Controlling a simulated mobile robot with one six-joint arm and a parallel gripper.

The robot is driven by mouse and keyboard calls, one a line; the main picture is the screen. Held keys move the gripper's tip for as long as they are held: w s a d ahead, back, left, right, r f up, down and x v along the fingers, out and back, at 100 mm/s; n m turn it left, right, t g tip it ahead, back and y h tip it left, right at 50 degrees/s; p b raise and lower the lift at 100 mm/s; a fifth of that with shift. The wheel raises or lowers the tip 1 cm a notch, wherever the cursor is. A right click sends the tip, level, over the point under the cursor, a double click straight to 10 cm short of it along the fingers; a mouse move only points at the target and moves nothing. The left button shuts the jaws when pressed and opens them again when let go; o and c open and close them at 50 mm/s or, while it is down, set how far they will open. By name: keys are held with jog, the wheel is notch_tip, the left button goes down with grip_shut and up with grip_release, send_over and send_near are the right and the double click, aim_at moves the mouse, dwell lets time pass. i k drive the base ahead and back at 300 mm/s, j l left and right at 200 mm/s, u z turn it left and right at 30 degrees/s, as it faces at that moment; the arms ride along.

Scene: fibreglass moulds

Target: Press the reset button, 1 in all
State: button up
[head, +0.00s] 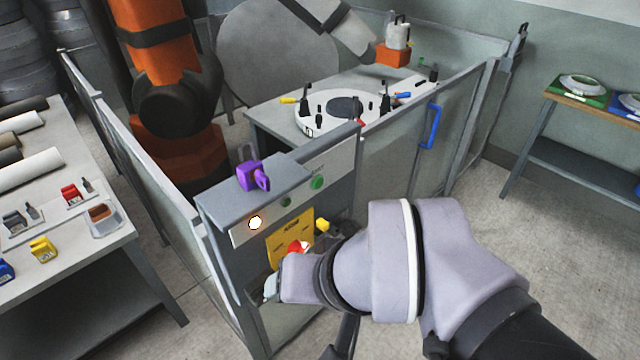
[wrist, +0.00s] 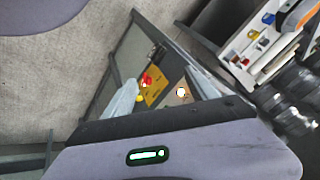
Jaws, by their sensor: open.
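The control panel (head: 297,192) is a pale strip on the front of a grey cabinet. It carries a lit white round button (head: 255,222), a small dark green button (head: 286,202) and a larger green button (head: 317,183). The lettering is too small to read, so I cannot tell which is the reset button. A red mushroom button (head: 297,246) sits on a yellow plate below. My gripper (head: 271,287) is low in front of the cabinet, partly hidden by my wrist. In the wrist view my gripper (wrist: 160,78) is open and empty; the lit white button (wrist: 181,93) shows between its fingers.
A purple object (head: 254,177) lies on the cabinet top. A yellow knob (head: 322,225) sticks out beside the yellow plate. Fence panels (head: 140,165) flank the cabinet. A bench (head: 75,230) with tools stands at left. The floor at right (head: 560,240) is clear.

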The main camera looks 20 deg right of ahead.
aim_at(317, 183)
jog(key=k+j, duration=0.15)
jog(key=j, duration=0.25)
jog(key=k+j, duration=0.1)
jog(key=j, duration=0.3)
jog(key=k+j+z, duration=0.1)
jog(key=j, duration=0.3)
jog(key=i+l, duration=0.25)
jog(key=i, duration=0.1)
